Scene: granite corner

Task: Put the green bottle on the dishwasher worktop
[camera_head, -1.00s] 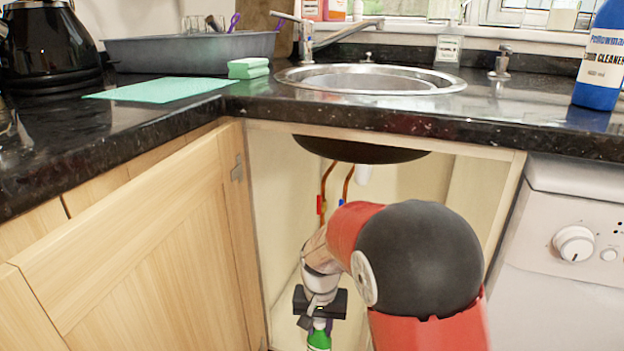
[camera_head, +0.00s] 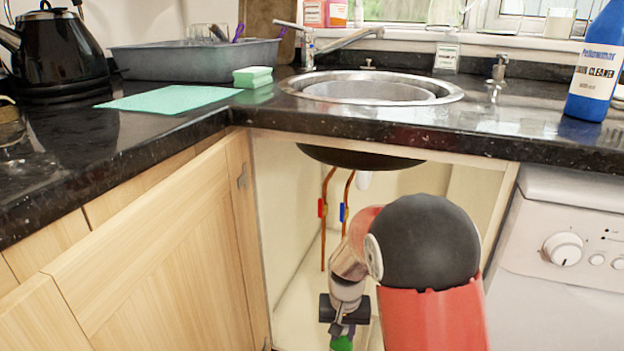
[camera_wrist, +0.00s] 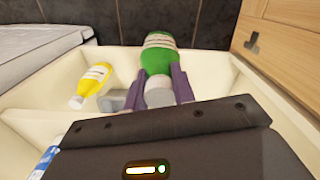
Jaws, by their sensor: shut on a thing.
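The green bottle (camera_wrist: 158,55) is between the two fingers of my gripper (camera_wrist: 160,88) in the wrist view, with its pale cap end toward the palm. My gripper is shut on it, inside the open cupboard under the sink. In the head view only a small green part of the bottle (camera_head: 342,343) shows at the bottom edge, below my gripper (camera_head: 346,328). The dishwasher worktop (camera_head: 540,135) is the dark granite at right, above the white dishwasher (camera_head: 570,235).
A yellow bottle (camera_wrist: 91,85) lies or leans in the cupboard, beside a grey item. The open cupboard door (camera_head: 160,260) is at left. Copper pipes (camera_head: 328,235) hang under the sink (camera_head: 370,88). A blue cleaner bottle (camera_head: 596,70) stands on the right worktop.

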